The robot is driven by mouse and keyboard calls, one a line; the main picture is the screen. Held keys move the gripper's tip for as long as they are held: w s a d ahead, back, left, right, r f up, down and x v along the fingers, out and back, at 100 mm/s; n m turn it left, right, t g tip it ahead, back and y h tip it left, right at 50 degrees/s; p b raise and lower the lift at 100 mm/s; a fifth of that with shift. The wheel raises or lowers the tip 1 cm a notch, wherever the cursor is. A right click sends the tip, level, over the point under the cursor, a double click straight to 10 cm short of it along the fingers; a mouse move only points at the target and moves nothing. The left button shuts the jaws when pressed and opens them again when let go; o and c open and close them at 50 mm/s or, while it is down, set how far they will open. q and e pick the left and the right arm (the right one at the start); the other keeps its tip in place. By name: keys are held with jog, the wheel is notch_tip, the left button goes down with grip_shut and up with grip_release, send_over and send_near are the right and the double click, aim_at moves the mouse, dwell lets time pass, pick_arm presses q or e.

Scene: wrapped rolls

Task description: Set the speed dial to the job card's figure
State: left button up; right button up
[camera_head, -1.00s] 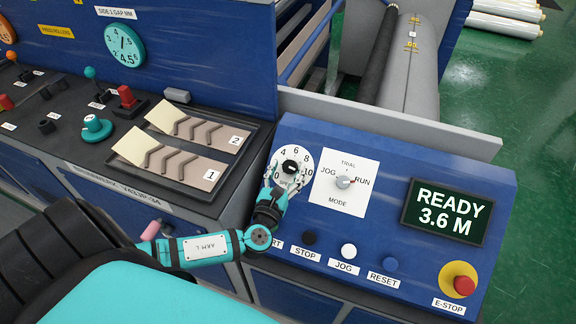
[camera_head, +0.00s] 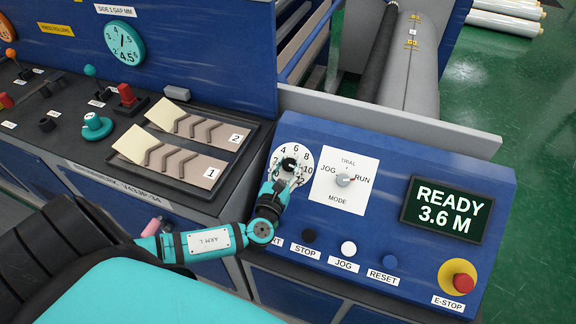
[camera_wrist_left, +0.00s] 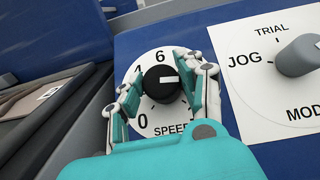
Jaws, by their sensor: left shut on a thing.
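The speed dial has a black knob on a round white scale (camera_head: 278,158) with printed figures, on the blue sloped console. My left gripper (camera_head: 287,170) is shut on the knob, with one finger on each side. The left wrist view shows the knob (camera_wrist_left: 161,84) between the fingertips, its white mark pointing right. The figures 6 and 0 are readable there; my right-hand finger hides part of the scale, so I cannot tell the exact setting. No readable job card shows. My right gripper is not in view.
Right of the dial is the mode switch (camera_head: 343,181) on a white plate. A display (camera_head: 444,211) reads READY 3.6 M. Push buttons, including a blue one (camera_head: 390,262), and a red E-stop (camera_head: 463,283) sit below. A sample tray (camera_head: 258,137) lies left.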

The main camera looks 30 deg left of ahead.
pick_arm(q)
jog(key=shift+n, duration=0.3)
jog(key=n+g+y, duration=0.1)
jog(key=n+y, duration=0.1)
jog(key=n, duration=0.1)
jog(key=n+g+y, duration=0.1)
jog(key=n+y, duration=0.1)
jog(key=n, duration=0.1)
jog(key=shift+w+d+g+p, duration=0.1)
jog(key=shift+d+g+p, duration=0.1)
jog(key=shift+g+p, duration=0.15)
jog(key=n+g+y, duration=0.1)
jog(key=n+g, duration=0.1)
jog(key=n, duration=0.1)
jog(key=n+g+y+p, duration=0.1)
jog(key=n+g+y, duration=0.1)
jog(key=n+g, duration=0.1)
jog(key=shift+n, duration=0.5)
jog(key=shift+n+g, duration=0.3)
jog(key=shift+g, duration=0.05)
jog(key=o, duration=1.2)
jog(key=shift+c, duration=0.2)
jog(key=v, duration=1.2)
jog(key=shift+f, duration=0.15)
